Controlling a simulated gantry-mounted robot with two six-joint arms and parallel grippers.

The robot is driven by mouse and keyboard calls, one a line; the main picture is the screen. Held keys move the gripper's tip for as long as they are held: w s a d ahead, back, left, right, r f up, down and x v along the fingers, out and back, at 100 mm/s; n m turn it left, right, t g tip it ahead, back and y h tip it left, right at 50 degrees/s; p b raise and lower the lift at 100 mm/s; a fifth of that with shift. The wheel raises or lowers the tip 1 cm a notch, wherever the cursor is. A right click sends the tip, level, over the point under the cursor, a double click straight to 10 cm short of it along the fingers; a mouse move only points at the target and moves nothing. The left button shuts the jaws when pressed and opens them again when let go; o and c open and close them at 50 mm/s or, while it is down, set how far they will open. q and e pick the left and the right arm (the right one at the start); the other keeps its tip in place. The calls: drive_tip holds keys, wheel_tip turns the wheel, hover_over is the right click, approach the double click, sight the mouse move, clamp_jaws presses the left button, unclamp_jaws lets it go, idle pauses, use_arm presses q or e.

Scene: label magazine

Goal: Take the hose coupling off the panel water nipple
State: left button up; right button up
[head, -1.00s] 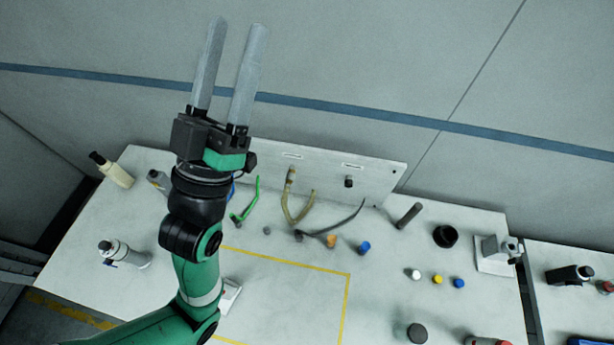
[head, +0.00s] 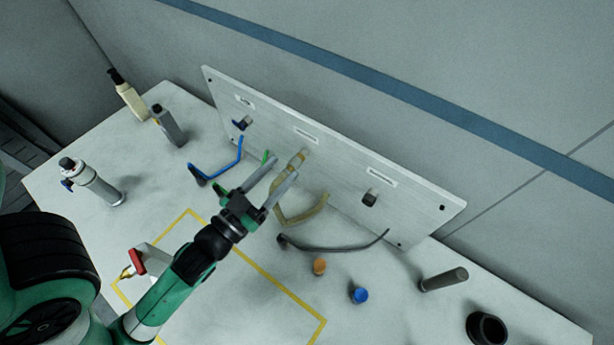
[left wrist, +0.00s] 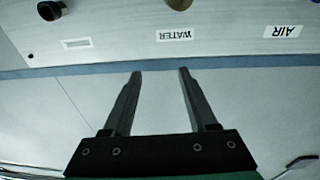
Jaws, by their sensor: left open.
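The upright panel (head: 340,185) carries three labelled fittings. Its middle one has a brassy, tan coupling (head: 297,158) with a beige hose (head: 280,213) hanging from it. In the left wrist view, this brassy coupling (left wrist: 179,4) is cut off by the top edge, beside the upside-down WATER label (left wrist: 177,35). The nipple itself is hidden. My left gripper (head: 286,167) is open in front of the panel, fingers pointing towards the coupling. The wrist view shows nothing between its fingertips (left wrist: 160,72). Whether the fingers touch the coupling cannot be told. My right gripper is not in view.
A blue fitting (head: 242,124) sits left on the panel and a dark one (head: 370,197) right. A blue hose (head: 220,165), a green hose and a dark hose (head: 335,246) lie below. Orange (head: 319,266) and blue (head: 359,295) caps stand in front. The yellow-outlined area is largely clear.

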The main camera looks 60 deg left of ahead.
use_arm(q)
drive_tip(key=g+b, duration=0.2)
drive_tip(key=b, duration=0.1)
approach(290, 169)
drive_tip(key=shift+w+a+f+n, duration=0.35)
drive_tip(key=shift+w+f, duration=0.15)
drive_tip(key=shift+f, duration=0.2)
drive_tip(key=shift+a+f, duration=0.1)
drive_tip(key=shift+f, duration=0.05)
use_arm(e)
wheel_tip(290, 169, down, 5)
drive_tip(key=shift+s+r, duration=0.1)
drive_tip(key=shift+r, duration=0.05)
use_arm(q)
drive_tip(key=shift+w+a+r+p, duration=0.2)
drive_tip(key=shift+w+r+p, duration=0.1)
drive_tip(key=shift+w+p, duration=0.1)
drive_tip(key=p+x, duration=0.4)
drive_tip(key=x, duration=0.2)
drive_tip(key=shift+w+a+r, duration=0.2)
drive_tip(key=shift+w, duration=0.1)
drive_tip(key=shift+x, duration=0.8)
drive_tip(key=shift+f, duration=0.15)
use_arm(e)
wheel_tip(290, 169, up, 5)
use_arm(q)
drive_tip(key=shift+c, duration=0.2)
